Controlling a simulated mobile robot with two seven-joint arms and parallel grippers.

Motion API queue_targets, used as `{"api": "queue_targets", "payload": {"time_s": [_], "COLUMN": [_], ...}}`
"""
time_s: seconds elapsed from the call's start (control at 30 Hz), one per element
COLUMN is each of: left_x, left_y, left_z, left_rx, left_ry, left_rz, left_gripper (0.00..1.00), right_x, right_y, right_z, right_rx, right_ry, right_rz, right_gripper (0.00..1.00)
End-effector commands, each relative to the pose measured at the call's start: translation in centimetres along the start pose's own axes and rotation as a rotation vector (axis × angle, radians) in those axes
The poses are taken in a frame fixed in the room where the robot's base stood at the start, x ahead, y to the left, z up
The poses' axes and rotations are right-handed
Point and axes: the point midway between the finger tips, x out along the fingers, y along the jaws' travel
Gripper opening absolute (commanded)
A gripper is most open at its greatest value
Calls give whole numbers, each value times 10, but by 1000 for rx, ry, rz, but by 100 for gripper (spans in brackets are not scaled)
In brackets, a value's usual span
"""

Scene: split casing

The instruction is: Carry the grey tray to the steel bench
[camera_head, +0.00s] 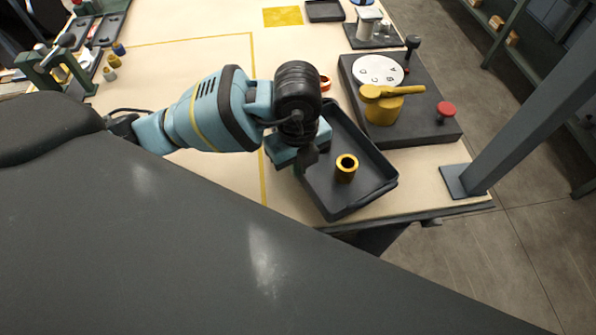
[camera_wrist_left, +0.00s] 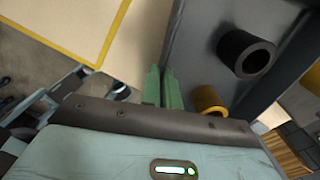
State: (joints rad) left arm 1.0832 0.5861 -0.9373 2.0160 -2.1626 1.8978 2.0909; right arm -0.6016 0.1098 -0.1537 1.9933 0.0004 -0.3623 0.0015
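The grey tray (camera_head: 366,150) lies tilted in the picture at the table's near right edge. A yellow bush (camera_head: 346,168) stands in it; the left wrist view also shows the bush (camera_wrist_left: 208,101) and a black hollow cylinder (camera_wrist_left: 246,54) in the tray. My left gripper (camera_head: 303,160) is at the tray's left side. In the left wrist view its two green fingers (camera_wrist_left: 161,86) are close together, one on each side of the tray's wall (camera_wrist_left: 169,45), and look shut on it. My right gripper is not in view. I cannot pick out the steel bench.
A dark fixture plate (camera_head: 424,133) with a white dial (camera_head: 378,70), a yellow clamp and a red knob (camera_head: 446,109) stands right beside the tray. A grey post (camera_head: 530,110) rises at the table's right corner. The tabletop (camera_head: 190,60) left of the tray is mostly clear.

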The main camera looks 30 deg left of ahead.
Motion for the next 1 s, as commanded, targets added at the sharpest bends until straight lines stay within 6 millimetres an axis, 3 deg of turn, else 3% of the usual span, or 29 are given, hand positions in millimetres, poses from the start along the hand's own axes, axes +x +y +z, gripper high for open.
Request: {"api": "queue_targets", "payload": {"time_s": [0.3, 0.73, 0.9, 1.0], "left_x": [32, 36, 37, 37], "left_y": [-1, -1, 0, 0], "left_z": [1, 1, 1, 0], "left_rx": [-1, -1, -1, -1], "left_ry": [-1, -2, -1, -1], "left_rz": [-6, -8, -2, -2], "left_gripper": [0, 0, 25, 25], "right_x": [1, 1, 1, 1], "right_y": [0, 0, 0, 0], "right_z": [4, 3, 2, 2], "right_rx": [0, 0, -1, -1], "right_ry": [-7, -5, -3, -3], "right_rz": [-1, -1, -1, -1], "right_gripper": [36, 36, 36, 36]}}
